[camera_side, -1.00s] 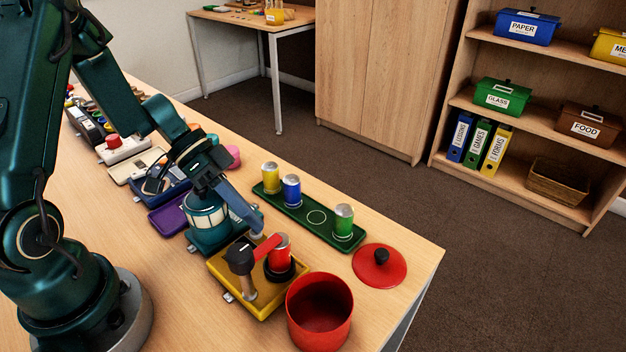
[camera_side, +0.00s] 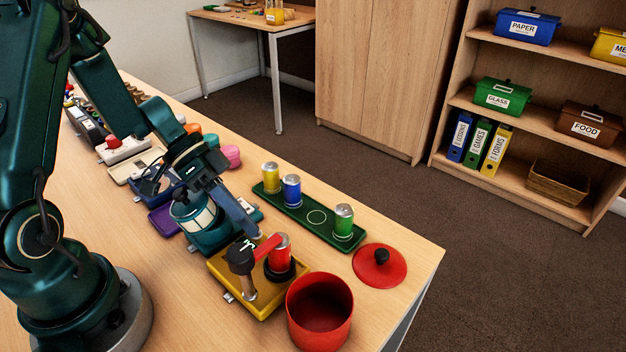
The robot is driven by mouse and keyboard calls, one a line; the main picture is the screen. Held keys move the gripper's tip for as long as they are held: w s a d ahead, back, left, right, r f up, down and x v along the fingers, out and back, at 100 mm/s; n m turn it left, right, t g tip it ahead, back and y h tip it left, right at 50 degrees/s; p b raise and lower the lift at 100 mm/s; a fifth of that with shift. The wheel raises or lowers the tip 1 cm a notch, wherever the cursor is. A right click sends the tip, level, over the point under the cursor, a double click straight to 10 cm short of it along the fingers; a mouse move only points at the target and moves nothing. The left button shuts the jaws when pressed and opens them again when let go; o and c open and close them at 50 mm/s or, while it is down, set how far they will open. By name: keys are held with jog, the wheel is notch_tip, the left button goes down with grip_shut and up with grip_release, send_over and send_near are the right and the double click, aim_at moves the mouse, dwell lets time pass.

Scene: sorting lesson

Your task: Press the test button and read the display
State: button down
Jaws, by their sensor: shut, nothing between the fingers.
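A yellow tester base (camera_side: 262,306) stands near the front end of the table. It carries a post with a dark round head (camera_side: 240,259) and a red arm (camera_side: 267,246) reaching to a red can (camera_side: 279,256), which stands upright in a black ring. A small pale lit mark, perhaps the display (camera_side: 248,244), shows on the dark head; I cannot read it surely. My gripper (camera_side: 254,234) is shut and empty, its fingertips just behind the head. I cannot tell whether they touch anything. I cannot make out the test button.
A green tray (camera_side: 330,236) holds yellow, blue and green cans behind the tester. A red pot (camera_side: 319,312) and its red lid (camera_side: 379,266) are to the right. A teal device (camera_side: 196,218) stands close beside my gripper on the left. The table's right corner is clear.

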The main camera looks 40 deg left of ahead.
jog(key=shift+s+r, duration=0.2)
jog(key=shift+r, duration=0.35)
jog(key=shift+r, duration=2.55)
